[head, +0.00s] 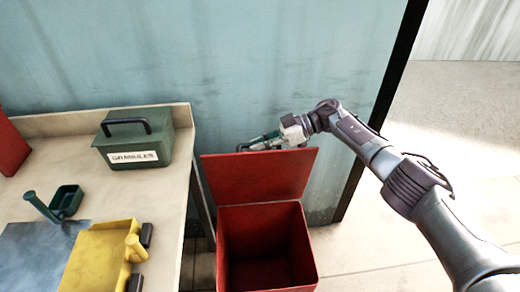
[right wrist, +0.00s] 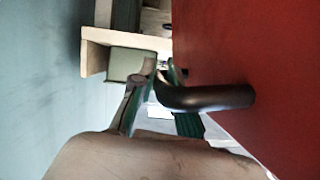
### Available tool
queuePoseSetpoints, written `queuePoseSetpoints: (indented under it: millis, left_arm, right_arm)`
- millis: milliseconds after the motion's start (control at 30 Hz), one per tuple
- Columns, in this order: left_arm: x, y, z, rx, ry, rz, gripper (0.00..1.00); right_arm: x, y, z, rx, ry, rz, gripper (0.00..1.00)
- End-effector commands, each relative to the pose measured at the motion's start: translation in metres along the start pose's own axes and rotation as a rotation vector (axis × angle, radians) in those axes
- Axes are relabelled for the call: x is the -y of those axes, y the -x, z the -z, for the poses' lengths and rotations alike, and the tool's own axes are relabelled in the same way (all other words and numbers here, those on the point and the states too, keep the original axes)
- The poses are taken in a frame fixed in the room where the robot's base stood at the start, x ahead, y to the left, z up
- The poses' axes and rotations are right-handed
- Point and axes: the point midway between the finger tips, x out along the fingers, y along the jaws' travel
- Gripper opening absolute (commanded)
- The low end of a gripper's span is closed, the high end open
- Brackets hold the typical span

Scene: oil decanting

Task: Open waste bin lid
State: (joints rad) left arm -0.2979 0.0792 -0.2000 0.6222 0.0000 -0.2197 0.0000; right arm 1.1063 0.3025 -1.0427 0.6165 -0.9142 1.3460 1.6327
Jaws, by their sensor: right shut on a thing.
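The red waste bin (head: 308,245) stands on the floor to the right of the bench, its dark inside visible from above. Its red lid (head: 262,174) is swung up and stands steeply at the back of the opening. My right gripper (head: 262,141) is at the lid's top edge, on the far side. In the right wrist view, the lid (right wrist: 255,60) fills the right side and carries a black bar handle (right wrist: 210,98). My right gripper (right wrist: 158,80) is shut on this handle near its bend. My left gripper is not in view.
A blue-grey wall (head: 290,60) is close behind the bin. Open floor lies to the right.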

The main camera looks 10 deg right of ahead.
Motion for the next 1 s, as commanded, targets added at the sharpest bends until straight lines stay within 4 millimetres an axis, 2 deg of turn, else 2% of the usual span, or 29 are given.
queuePoseSetpoints:
  millis: [233,267,400,767,867,1000]
  left_arm:
    - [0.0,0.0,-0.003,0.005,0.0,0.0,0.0]
    - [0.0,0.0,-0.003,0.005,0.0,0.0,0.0]
    - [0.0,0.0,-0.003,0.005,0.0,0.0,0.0]
    - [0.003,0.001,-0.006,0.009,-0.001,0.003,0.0]
    - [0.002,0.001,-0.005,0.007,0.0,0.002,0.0]
    - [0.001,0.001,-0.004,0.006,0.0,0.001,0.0]
  right_arm:
    - [0.0,0.001,0.0,0.001,0.001,-0.002,0.0]
    - [0.0,0.001,0.0,0.001,0.001,-0.002,0.17]
    - [0.0,0.001,0.0,0.001,0.001,-0.002,0.4]
    - [0.0,0.004,0.0,0.0,0.001,-0.002,0.4]
    - [-0.001,0.016,0.0,0.0,0.001,-0.003,0.4]
    - [-0.001,0.044,0.0,0.0,0.001,-0.005,0.4]
